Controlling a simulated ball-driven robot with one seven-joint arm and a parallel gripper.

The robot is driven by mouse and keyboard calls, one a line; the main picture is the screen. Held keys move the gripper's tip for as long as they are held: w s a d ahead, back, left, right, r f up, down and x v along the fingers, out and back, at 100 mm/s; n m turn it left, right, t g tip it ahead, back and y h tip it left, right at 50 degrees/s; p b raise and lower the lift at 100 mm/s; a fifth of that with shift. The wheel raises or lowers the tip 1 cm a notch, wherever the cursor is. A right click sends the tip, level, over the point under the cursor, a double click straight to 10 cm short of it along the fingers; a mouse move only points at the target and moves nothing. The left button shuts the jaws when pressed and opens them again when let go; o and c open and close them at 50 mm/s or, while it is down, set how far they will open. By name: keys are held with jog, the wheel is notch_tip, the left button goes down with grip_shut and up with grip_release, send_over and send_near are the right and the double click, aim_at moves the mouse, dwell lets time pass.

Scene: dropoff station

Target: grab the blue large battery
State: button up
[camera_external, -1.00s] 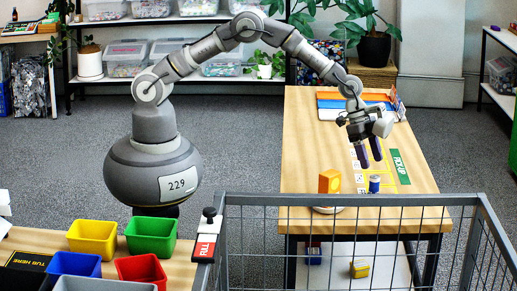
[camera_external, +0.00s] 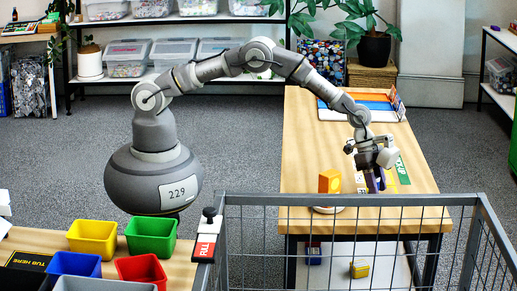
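My gripper (camera_external: 376,182) points down over the near right part of the wooden table (camera_external: 310,140). Its dark purple fingers are at the spot where the small blue battery stood in the earlier frame. The battery is hidden, or cannot be told apart from the fingers, so I cannot tell whether the fingers are around it, touching it or shut on it.
A green PICK UP sign (camera_external: 402,171) lies on the right. A wire cart (camera_external: 350,199) borders the table's front.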

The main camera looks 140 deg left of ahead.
jog(key=c, duration=0.4)
